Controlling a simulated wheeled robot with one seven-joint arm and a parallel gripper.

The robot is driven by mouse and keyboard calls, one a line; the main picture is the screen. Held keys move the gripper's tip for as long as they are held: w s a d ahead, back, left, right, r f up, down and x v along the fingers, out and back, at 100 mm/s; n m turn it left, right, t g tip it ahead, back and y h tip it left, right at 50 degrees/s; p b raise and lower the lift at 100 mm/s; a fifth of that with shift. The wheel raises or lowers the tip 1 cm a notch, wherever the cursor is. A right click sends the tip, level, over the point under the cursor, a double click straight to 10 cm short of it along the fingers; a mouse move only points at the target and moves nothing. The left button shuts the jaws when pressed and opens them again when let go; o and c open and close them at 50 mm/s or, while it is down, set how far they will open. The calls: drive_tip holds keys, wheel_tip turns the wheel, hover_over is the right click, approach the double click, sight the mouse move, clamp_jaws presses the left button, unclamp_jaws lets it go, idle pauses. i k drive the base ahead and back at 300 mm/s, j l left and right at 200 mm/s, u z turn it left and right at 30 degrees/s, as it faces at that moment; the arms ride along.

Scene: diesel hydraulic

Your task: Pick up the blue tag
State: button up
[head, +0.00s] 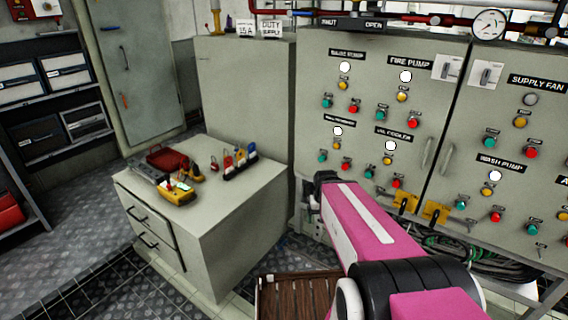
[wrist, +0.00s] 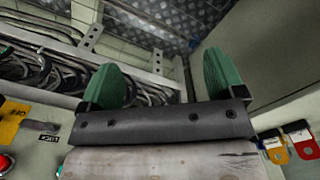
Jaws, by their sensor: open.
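The blue tag (head: 240,153) appears to be one of several small coloured tags in a row on top of the grey cabinet in the head view. It is small there, and its outline is hard to separate from its neighbours.
The low grey cabinet (head: 222,215) also carries a yellow meter (head: 178,190) and a red box (head: 167,158). A control panel (head: 370,120) with buttons and switches stands close to my arm. Cables (wrist: 40,75) hang in the wrist view. Floor is free left of the cabinet.

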sight(252, 151)
drive_tip(key=k+j, duration=0.1)
drive_tip(key=j, duration=1.5)
drive_tip(key=k+z, duration=0.05)
